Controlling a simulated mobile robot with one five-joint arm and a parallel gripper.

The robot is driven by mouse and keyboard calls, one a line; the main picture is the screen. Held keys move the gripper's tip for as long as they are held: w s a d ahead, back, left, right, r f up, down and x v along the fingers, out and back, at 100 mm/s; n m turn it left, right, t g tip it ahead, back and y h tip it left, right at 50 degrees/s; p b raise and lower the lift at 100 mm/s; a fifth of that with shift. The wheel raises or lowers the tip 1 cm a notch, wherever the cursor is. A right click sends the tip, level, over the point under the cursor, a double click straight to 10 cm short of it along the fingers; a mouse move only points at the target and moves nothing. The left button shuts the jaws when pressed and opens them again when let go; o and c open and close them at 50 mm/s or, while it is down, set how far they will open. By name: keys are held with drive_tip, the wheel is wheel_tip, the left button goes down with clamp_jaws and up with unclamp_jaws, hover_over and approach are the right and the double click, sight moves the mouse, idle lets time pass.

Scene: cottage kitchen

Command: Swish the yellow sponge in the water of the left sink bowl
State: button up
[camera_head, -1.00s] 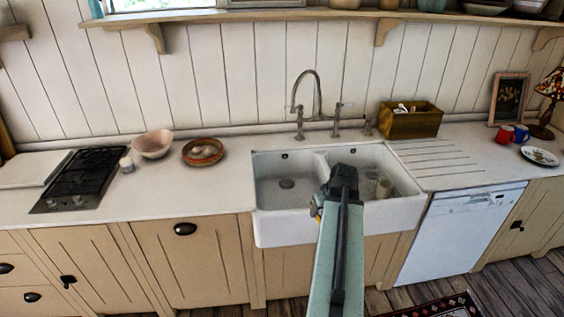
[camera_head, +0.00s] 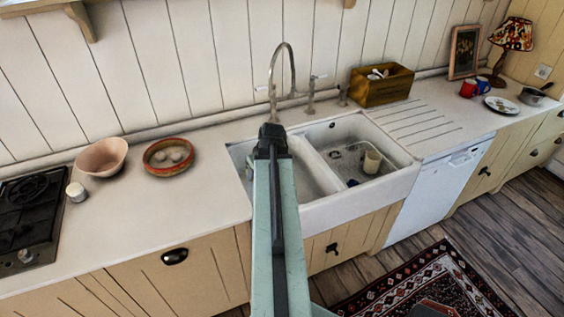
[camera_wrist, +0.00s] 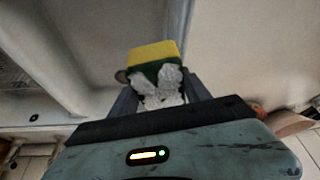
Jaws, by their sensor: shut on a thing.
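My gripper (camera_wrist: 160,90) is shut on the yellow sponge (camera_wrist: 153,52), which has a dark green underside and shows between the fingers in the wrist view. The sponge is hidden behind my arm in the head view. There my gripper and wrist (camera_head: 270,142) are over the left sink bowl (camera_head: 312,172), near its back left part.
The right sink bowl (camera_head: 345,180) holds a beige cup (camera_head: 371,162). The tap (camera_head: 291,65) rises behind the left bowl. A red-brown dish (camera_head: 168,157) and a pink bowl (camera_head: 103,157) stand on the counter to the left. A wooden box (camera_head: 382,85) stands behind right.

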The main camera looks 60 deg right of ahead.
drive_tip(key=s+d+f+n+y+b, duration=0.1)
drive_tip(key=s+d+f+n+b, duration=0.1)
drive_tip(key=d, duration=0.4)
drive_tip(key=s+d+f+n+y+b, duration=0.1)
drive_tip(key=s+d+f+n+b, duration=0.1)
drive_tip(key=d, duration=0.4)
drive_tip(key=shift+s+d+f+n+b, duration=0.2)
drive_tip(key=shift+d+f+n+b, duration=0.15)
drive_tip(key=shift+n, duration=0.35)
